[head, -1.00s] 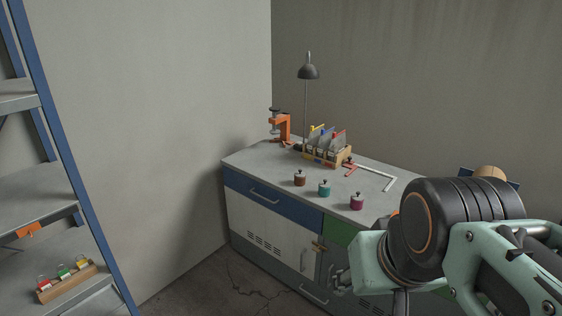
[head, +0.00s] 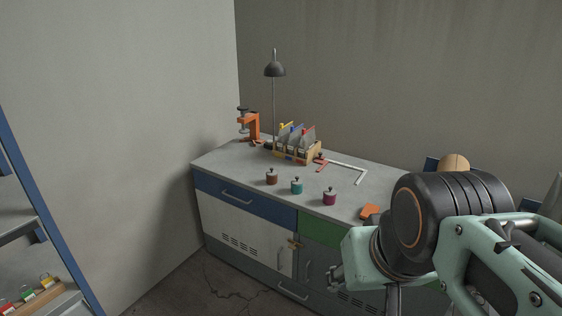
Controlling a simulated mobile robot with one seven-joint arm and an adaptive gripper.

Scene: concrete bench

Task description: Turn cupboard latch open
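The cupboard's pale door (head: 240,229), with vent slots low on it, is in the front of the bench under a blue drawer. A small tan-orange latch (head: 294,243) sits at the door's upper right edge. Its exact angle is too small to tell. My gripper (head: 334,279) is at the lower right of the head view, right of the latch and apart from it. Its fingers are small and partly hidden by my wrist, so I cannot tell whether they are open.
The bench top (head: 225,168) holds several small pots (head: 297,186), an orange clamp (head: 249,125), a lamp (head: 275,69) and a rack (head: 297,150). A blue-framed shelf (head: 40,215) stands at the left. Bare cracked floor (head: 215,287) lies before the bench.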

